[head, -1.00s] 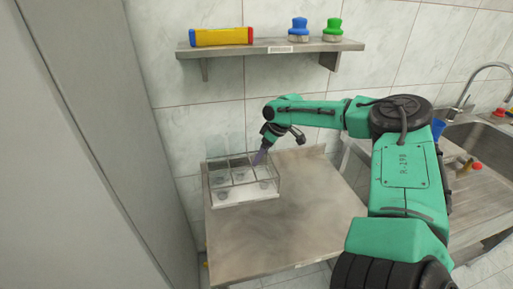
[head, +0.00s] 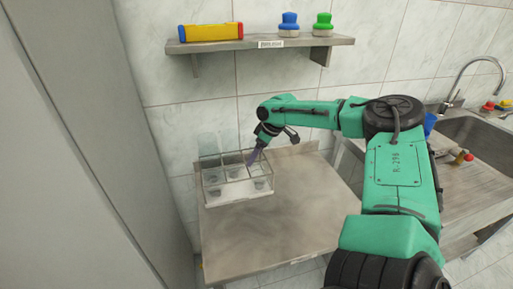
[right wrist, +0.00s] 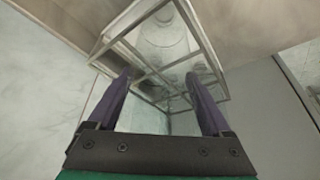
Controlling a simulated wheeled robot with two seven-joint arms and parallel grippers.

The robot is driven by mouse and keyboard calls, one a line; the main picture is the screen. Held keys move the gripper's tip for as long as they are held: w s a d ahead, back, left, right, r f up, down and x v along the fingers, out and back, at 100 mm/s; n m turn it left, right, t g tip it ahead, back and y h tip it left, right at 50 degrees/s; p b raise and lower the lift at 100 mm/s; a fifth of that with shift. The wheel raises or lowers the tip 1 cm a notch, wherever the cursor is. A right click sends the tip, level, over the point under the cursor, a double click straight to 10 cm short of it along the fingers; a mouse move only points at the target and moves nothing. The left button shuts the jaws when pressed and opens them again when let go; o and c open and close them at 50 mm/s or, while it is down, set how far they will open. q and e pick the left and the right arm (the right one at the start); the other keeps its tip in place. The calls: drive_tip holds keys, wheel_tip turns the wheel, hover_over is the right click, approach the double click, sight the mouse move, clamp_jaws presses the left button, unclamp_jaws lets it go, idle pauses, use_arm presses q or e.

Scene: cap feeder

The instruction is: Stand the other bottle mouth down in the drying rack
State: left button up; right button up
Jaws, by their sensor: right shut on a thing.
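The wire drying rack (head: 237,201) stands on the steel table against the tiled wall, and its rails also show in the right wrist view (right wrist: 136,20). My right gripper (head: 254,161) points down at the rack's right part. In the right wrist view its two purple fingers (right wrist: 160,88) are apart, with a faint clear bottle (right wrist: 160,121) between them. The glass is so see-through that its mouth and its contact with the rack cannot be made out. Another clear bottle (head: 208,147) rises from the rack's left part. My left gripper is out of view.
The steel table (head: 275,215) is clear in front and right of the rack. A wall shelf (head: 262,43) above holds a yellow box (head: 212,33), a blue-topped item (head: 289,23) and a green-topped item (head: 322,23). A sink (head: 475,138) lies at the right.

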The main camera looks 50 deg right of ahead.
drive_tip(key=o, duration=1.1)
drive_tip(key=shift+r, duration=0.1)
drive_tip(key=v, duration=1.4)
drive_tip(key=shift+r, duration=0.2)
drive_tip(key=shift+s, duration=0.1)
